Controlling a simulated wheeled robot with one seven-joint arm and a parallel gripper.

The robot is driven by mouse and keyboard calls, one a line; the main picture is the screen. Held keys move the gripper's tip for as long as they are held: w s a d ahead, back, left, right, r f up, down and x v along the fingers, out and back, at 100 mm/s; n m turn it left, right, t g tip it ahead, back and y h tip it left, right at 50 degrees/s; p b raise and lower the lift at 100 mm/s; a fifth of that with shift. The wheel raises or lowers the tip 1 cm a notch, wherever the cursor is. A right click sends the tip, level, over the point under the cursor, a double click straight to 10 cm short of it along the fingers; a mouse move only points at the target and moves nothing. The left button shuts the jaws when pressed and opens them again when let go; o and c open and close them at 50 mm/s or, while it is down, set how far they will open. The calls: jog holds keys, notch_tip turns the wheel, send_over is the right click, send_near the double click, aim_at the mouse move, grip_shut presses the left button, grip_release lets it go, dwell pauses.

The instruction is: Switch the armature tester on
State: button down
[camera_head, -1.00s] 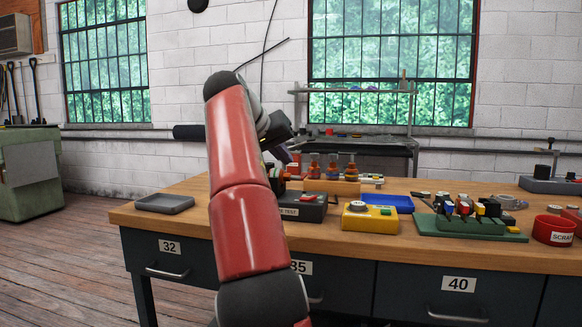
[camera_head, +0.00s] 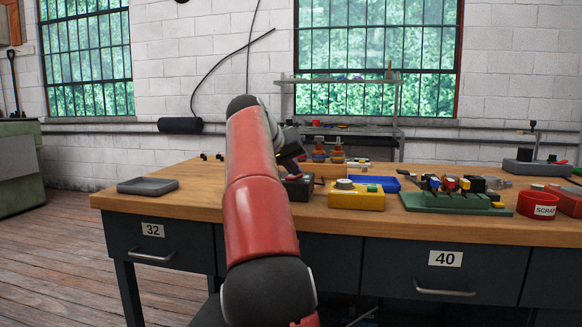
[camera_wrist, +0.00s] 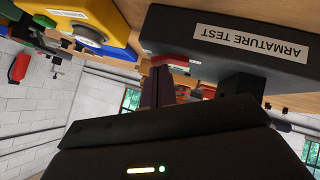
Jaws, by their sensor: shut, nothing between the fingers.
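The armature tester is a dark box with a white "ARMATURE TEST" label. It fills the top right of the wrist view (camera_wrist: 290,72), where it appears upside down. Its red switch (camera_wrist: 172,60) shows at the box's left part. My gripper (camera_wrist: 158,82) is shut and empty, its dark fingers close by the red switch; I cannot tell whether they touch. In the head view my red arm hides most of the tester (camera_head: 301,191), and my gripper (camera_head: 291,150) is above it, partly hidden. The switch's position cannot be read.
A yellow box with a round knob (camera_head: 356,200) stands just right of the tester, with a blue tray (camera_head: 376,184) behind it. A green fixture (camera_head: 455,203) and a red scrap bin (camera_head: 537,203) are farther right. A grey tray (camera_head: 148,187) lies left, with bare wood between.

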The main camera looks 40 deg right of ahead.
jog(key=shift+s, duration=0.1)
jog(key=shift+s+d+f, duration=0.1)
jog(key=shift+d+f, duration=0.05)
jog(key=shift+f, duration=0.05)
jog(key=shift+w, duration=0.2)
dwell(0.3)
jog(key=shift+w+a+p, duration=0.35)
jog(key=shift+w+a, duration=0.15)
jog(key=shift+a, duration=0.1)
